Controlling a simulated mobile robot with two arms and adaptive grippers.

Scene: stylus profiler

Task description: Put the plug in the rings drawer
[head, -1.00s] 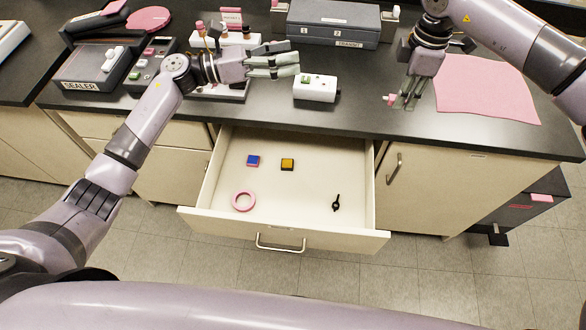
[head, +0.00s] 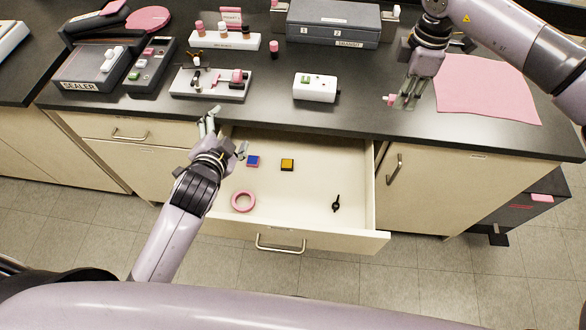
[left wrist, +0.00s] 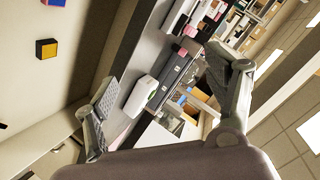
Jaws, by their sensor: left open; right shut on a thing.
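The open drawer (head: 300,213) below the bench holds a pink ring (head: 243,201), a blue block (head: 253,161), a yellow-and-black block (head: 287,164) and a small black piece (head: 336,203). My right gripper (head: 406,102) is over the bench, shut on a small pink piece (head: 389,100), probably the plug; the fingers hide part of it. My left gripper (head: 226,133) is open and empty at the drawer's back left corner. In the left wrist view, its spread fingers (left wrist: 162,75) have nothing between them, and the yellow-and-black block (left wrist: 46,48) lies to their left.
A white box (head: 315,88) stands near the bench's front edge. Behind are a grey case (head: 333,25), a bottle rack (head: 225,41), a tray with a pink-and-grey device (head: 210,86) and a sealer (head: 93,66). A pink mat (head: 485,88) lies at right. The drawer's middle is bare.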

